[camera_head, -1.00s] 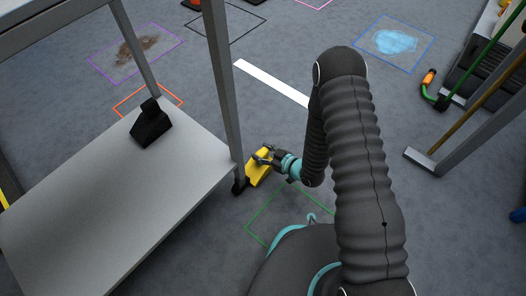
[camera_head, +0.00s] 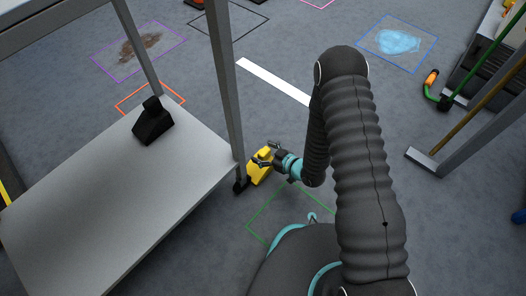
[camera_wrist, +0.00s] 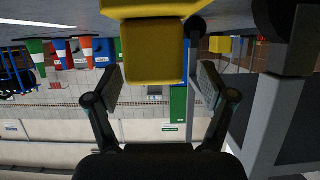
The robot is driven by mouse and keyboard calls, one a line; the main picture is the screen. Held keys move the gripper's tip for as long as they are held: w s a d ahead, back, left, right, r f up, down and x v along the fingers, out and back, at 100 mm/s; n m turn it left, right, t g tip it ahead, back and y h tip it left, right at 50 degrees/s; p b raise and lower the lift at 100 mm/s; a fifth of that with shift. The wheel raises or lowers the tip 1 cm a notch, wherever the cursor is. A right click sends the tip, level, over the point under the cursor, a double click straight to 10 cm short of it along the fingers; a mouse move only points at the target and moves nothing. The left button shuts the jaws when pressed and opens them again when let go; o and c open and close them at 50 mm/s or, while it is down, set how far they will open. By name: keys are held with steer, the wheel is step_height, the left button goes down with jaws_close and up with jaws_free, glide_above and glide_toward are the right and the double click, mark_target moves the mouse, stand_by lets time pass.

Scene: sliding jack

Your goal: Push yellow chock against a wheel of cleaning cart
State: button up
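The yellow chock (camera_head: 259,174) lies on the floor beside the dark wheel (camera_head: 240,186) at the near corner of a grey cart (camera_head: 110,210). Its lower left end meets the wheel in the head view; I cannot tell whether they touch. My gripper (camera_head: 268,155) is at the chock's far right end. In the wrist view, the chock (camera_wrist: 152,55) shows between my spread fingers (camera_wrist: 160,88), with a gap on each side, so the gripper is open. A dark wheel (camera_wrist: 285,20) appears at the upper right there.
A grey post (camera_head: 222,80) rises close to the chock. A green floor outline (camera_head: 265,205) lies near my base. Another frame with a broom (camera_head: 470,115) stands at the right.

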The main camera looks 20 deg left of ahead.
steer(key=v, duration=1.2)
